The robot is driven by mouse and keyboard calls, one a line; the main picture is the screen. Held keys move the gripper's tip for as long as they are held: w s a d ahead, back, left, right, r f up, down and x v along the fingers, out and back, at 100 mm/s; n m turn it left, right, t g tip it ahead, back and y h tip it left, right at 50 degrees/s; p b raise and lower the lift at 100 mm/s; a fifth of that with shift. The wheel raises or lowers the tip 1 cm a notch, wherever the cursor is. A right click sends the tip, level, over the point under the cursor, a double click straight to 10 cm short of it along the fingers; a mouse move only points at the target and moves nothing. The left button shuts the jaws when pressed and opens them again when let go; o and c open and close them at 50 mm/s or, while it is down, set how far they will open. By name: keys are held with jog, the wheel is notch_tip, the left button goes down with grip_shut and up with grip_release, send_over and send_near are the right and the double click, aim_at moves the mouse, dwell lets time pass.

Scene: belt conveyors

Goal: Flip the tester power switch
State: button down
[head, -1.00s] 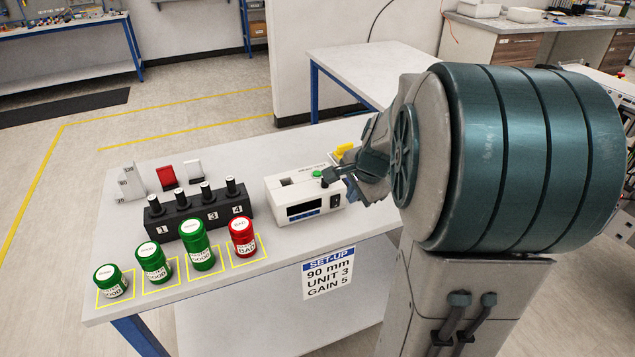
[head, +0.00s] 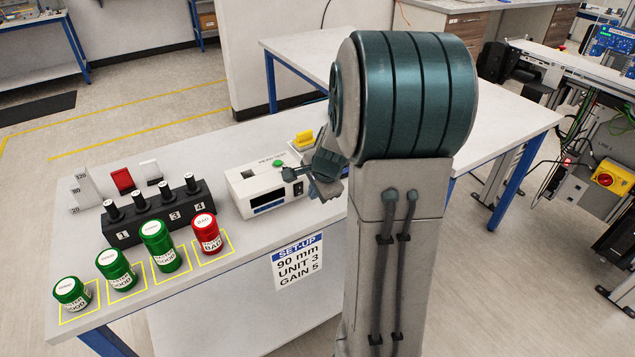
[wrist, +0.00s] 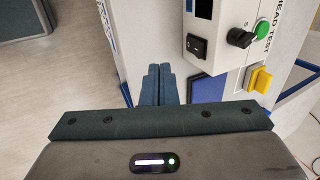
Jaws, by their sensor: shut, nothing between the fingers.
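The white tester (head: 240,190) stands on the table with a dark display on its front. In the wrist view its black rocker power switch (wrist: 197,45) is on the panel at the upper right, with a black knob (wrist: 240,38) and a green button (wrist: 263,31) beside it. The green button (head: 279,163) also shows in the head view. My gripper (wrist: 161,72) is shut and empty, its fingertips apart from the switch, to its lower left in the wrist view. In the head view my gripper (head: 318,186) is at the tester's right end, its fingertips hard to make out.
A yellow block (wrist: 260,80) and a blue patch (wrist: 208,88) are near the tester. Left on the table are a black numbered holder (head: 150,222), green jars (head: 157,246) and a red jar (head: 206,233). A set-up sign (head: 298,262) hangs on the front edge.

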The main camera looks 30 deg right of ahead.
aim_at(300, 187)
jog(key=x, duration=0.3)
jog(key=shift+f, duration=0.1)
jog(key=w+p, duration=0.1)
jog(key=w, duration=0.2)
jog(key=shift+p, duration=0.3)
jog(key=shift+w, duration=0.6)
jog(key=shift+w+r, duration=0.2)
jog(key=shift+w, duration=0.15)
jog(key=shift+r, duration=0.1)
jog(key=shift+r+p, duration=0.75)
